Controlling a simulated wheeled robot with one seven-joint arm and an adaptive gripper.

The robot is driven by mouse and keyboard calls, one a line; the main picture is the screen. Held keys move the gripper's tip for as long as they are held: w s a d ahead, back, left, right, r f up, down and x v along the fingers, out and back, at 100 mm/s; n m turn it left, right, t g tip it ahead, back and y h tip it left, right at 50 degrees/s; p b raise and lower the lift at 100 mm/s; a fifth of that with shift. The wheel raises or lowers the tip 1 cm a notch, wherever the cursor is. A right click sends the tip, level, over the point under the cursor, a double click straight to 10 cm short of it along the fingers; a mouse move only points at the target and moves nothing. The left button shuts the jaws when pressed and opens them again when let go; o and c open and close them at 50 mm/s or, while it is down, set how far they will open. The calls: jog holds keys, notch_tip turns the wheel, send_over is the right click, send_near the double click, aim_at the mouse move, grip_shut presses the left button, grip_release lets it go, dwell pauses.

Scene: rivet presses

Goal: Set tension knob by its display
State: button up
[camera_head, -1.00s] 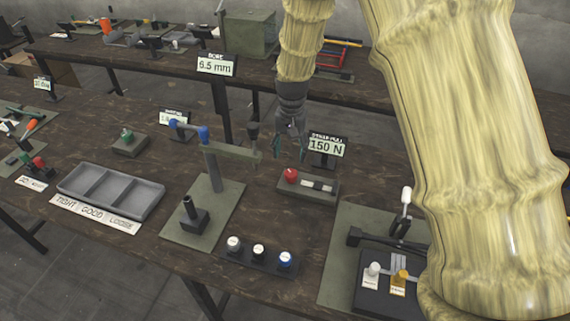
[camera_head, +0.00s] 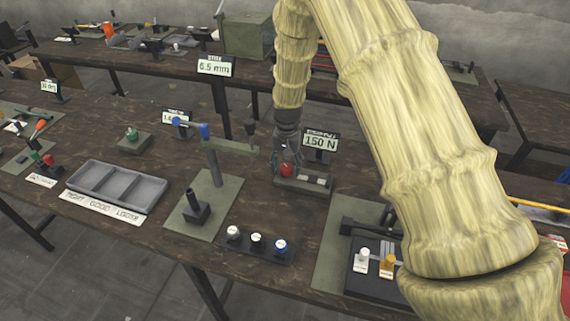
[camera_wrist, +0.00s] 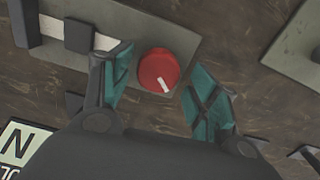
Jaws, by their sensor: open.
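The red tension knob (camera_wrist: 159,70) has a white pointer mark and sits on a grey-green block (camera_wrist: 195,37). In the head view the knob (camera_head: 287,170) shows at the left end of its block (camera_head: 303,190), below the display reading 150 N (camera_head: 320,141). A corner of that display (camera_wrist: 20,145) shows at the lower left of the wrist view. My gripper (camera_wrist: 160,75) is open, its teal-padded fingers on either side of the knob with a gap on each side. In the head view my gripper (camera_head: 287,156) is just above the knob, partly covering it.
A slide with a dark piece (camera_wrist: 80,36) lies on the same block. A press arm (camera_head: 213,165) stands left of the knob. Bare table shows between the stations.

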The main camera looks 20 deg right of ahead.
jog(key=shift+s+r, duration=0.55)
jog(key=shift+s, duration=0.25)
jog(key=c, duration=0.4)
jog(key=shift+s+r, duration=0.25)
jog(key=shift+s, duration=0.05)
jog(key=c, duration=0.3)
jog(key=shift+w+a+f, duration=0.1)
jog(key=shift+w, duration=0.1)
jog(key=c, duration=0.3)
jog(key=shift+w+f, duration=0.4)
jog(key=shift+f, duration=0.1)
jog(key=shift+c, duration=0.2)
jog(key=shift+f+m, duration=0.1)
jog(key=shift+m, duration=0.3)
